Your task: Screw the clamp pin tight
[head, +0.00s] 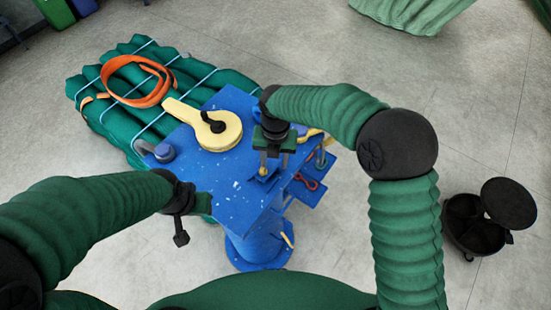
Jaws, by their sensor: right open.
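A blue metal stand (235,190) with a flat top carries a yellow lever plate (220,137) with a dark knob (212,122). My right gripper (273,160) points down over the right part of the stand top, its two fingers apart. A small brass-coloured piece (263,171) shows by its left fingertip; I cannot tell if this is the clamp pin or if the finger touches it. A grey shackle-like part (321,157) is at the stand's right edge. My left gripper (187,205) is at the stand's left edge, its jaws unclear.
A red hook-like piece (305,181) is at the stand's right side. A round black open container (470,225) stands at right. Concrete floor around is mostly clear.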

